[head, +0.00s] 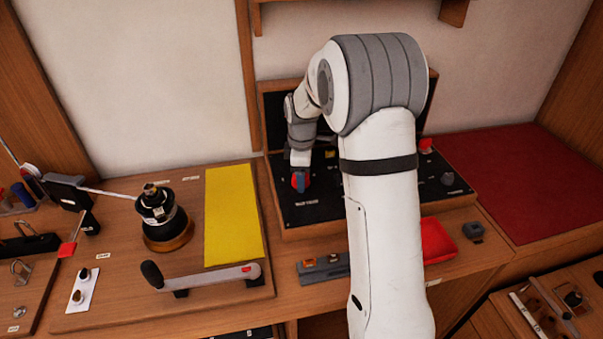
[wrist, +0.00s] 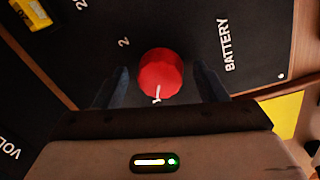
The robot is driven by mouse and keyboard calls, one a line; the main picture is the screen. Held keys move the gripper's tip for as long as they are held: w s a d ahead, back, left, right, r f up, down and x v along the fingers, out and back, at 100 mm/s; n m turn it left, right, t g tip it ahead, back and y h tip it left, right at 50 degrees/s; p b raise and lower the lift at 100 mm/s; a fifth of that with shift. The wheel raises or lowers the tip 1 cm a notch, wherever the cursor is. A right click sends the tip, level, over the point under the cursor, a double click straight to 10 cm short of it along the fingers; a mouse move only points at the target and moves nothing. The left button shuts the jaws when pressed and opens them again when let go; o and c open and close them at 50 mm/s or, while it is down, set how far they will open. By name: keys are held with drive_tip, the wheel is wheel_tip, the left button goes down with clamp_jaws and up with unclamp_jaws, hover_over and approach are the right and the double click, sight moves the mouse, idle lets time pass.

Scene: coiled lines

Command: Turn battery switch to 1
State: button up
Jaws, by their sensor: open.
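The battery switch is a round red knob (wrist: 160,72) on a black panel with the word BATTERY beside it. A white mark shows at the knob's lower edge in the wrist view; I cannot tell whether it is a pointer or a printed 1. A printed 2 (wrist: 123,42) is up and left of the knob. My gripper (head: 300,183) is open, its dark blue fingers on either side of the knob. Contact with the knob cannot be made out. In the head view my gripper covers most of the switch.
The black panel (head: 322,213) sits in a wooden case. A yellow pad (head: 232,215) and a black winch (head: 165,215) are to its left. A red tray (head: 437,240) is in front on the right. A yellow item (wrist: 29,13) is on the panel in the wrist view.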

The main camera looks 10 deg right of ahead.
drive_tip(key=r, duration=0.7)
drive_tip(key=shift+s+a+r+b, duration=0.1)
drive_tip(key=shift+s+r+b, duration=0.2)
drive_tip(key=shift+r, duration=0.1)
drive_tip(key=s+r+m+t, duration=0.2)
drive_tip(key=s+m, duration=1.2)
drive_tip(key=s, duration=1.5)
drive_tip(key=shift+a+r, duration=0.15)
drive_tip(key=shift+r, duration=0.2)
drive_tip(key=shift+c, duration=0.3)
